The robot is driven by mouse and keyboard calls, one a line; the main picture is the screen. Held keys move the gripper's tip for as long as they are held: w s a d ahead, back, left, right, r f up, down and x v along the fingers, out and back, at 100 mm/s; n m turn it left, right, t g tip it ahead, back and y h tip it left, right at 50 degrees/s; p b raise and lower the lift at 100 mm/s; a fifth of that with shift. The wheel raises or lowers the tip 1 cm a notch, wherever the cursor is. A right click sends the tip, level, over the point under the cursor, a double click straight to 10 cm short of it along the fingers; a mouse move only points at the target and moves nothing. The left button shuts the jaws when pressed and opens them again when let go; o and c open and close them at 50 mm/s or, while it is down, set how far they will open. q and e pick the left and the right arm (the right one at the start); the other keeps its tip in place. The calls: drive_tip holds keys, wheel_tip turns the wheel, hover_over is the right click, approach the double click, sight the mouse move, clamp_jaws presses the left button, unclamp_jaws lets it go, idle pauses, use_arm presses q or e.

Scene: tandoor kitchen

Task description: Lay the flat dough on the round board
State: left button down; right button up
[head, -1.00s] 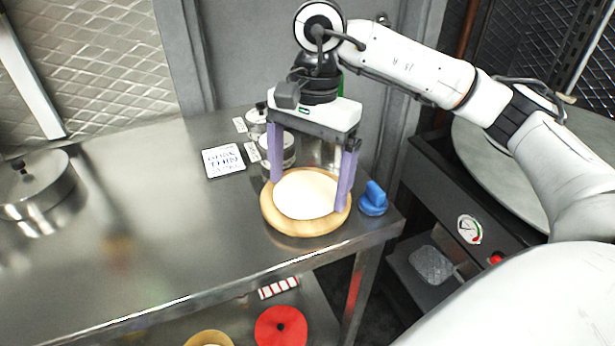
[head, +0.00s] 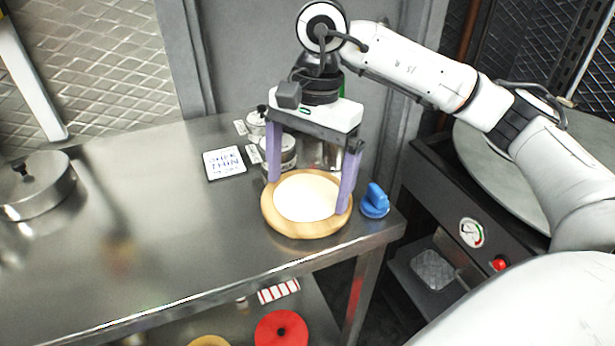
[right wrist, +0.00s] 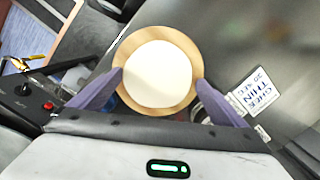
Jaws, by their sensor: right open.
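The flat dough (head: 306,197) is a pale round disc lying on the round wooden board (head: 272,222), near the front right corner of the steel table. Wood shows all around the dough. The right wrist view also shows the dough (right wrist: 158,74) within the board's rim (right wrist: 125,48). My right gripper (head: 308,196) points down over the board. Its two purple fingers are wide open, one on each side of the dough, and grip nothing. I cannot tell whether the fingertips touch the board. My left gripper is not in view.
A blue object (head: 375,202) stands just right of the board. Small steel tins (head: 281,152) and a lettered card (head: 224,162) are behind and left. A lidded steel pot (head: 36,186) is at far left. The table's middle left is clear. A red disc (head: 281,329) lies on the lower shelf.

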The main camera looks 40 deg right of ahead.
sight(313, 189)
use_arm(q)
drive_tip(key=p, duration=0.1)
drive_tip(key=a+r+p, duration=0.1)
drive_tip(key=p, duration=0.1)
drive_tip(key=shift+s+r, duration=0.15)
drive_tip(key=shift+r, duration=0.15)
use_arm(e)
wheel_tip(313, 189, up, 12)
drive_tip(key=d, duration=0.1)
drive_tip(key=shift+w+d, duration=0.15)
drive_tip(key=shift+d, duration=0.05)
drive_tip(key=shift+f, duration=0.1)
